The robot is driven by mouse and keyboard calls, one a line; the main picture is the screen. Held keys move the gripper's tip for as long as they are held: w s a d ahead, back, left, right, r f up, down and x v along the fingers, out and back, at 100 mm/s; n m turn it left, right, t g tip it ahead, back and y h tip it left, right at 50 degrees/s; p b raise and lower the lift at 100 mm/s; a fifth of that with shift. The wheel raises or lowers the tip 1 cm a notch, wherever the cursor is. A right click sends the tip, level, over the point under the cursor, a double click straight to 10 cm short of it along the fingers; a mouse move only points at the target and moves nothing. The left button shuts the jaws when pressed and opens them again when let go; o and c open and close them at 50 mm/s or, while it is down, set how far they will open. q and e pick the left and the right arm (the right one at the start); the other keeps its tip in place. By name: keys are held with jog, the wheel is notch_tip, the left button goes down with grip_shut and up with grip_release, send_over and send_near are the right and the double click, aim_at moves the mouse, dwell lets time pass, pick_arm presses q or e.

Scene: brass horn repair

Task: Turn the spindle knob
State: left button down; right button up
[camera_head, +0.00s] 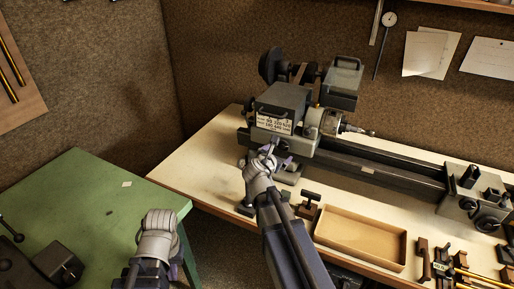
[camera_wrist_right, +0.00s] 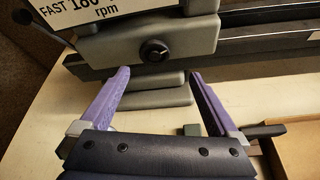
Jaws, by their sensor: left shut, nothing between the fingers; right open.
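The spindle knob (camera_wrist_right: 154,50) is a small round dark knob on the grey front face of the lathe headstock (camera_head: 283,104), below the speed label. My right gripper (camera_head: 272,155) is in front of the headstock. In the right wrist view its purple fingers (camera_wrist_right: 160,74) are spread open with nothing between them. The knob shows between and beyond the fingertips, apart from both. In the head view the right gripper covers that area, so I cannot make out the knob there. My left gripper (camera_head: 172,268) is shut and empty, low beside the green table, its fingers mostly hidden.
The lathe bed (camera_head: 375,168) runs right to the tailstock (camera_head: 470,205). A shallow tan tray (camera_head: 360,238) lies on the bench in front, with a small dark clamp-like tool (camera_head: 310,202) at its left. The green table (camera_head: 85,200) stands at left, with a gap before the bench.

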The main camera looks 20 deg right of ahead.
aim_at(283, 146)
jog(key=shift+n, duration=0.5)
jog(key=b+x, duration=0.1)
jog(key=x, duration=0.1)
jog(key=b+x, duration=0.1)
jog(key=x, duration=0.2)
jog(key=b+x, duration=0.1)
jog(key=x, duration=0.2)
jog(key=shift+w+a+r, duration=0.15)
jog(key=shift+w+r, duration=0.15)
jog(key=shift+w, duration=0.15)
jog(key=shift+c, duration=0.3)
jog(key=c, duration=1.3)
jog(key=shift+s+f+m+t+y+b, duration=0.15)
jog(key=shift+m+t+b, duration=0.15)
jog(key=shift+m, duration=0.2)
jog(key=shift+s+m+t+y+b, duration=0.1)
jog(key=shift+m+t+y+b, duration=0.05)
jog(key=shift+m+t, duration=0.3)
jog(key=shift+w+m+t, duration=0.1)
jog(key=shift+m+t, duration=0.15)
jog(key=shift+m, duration=0.4)
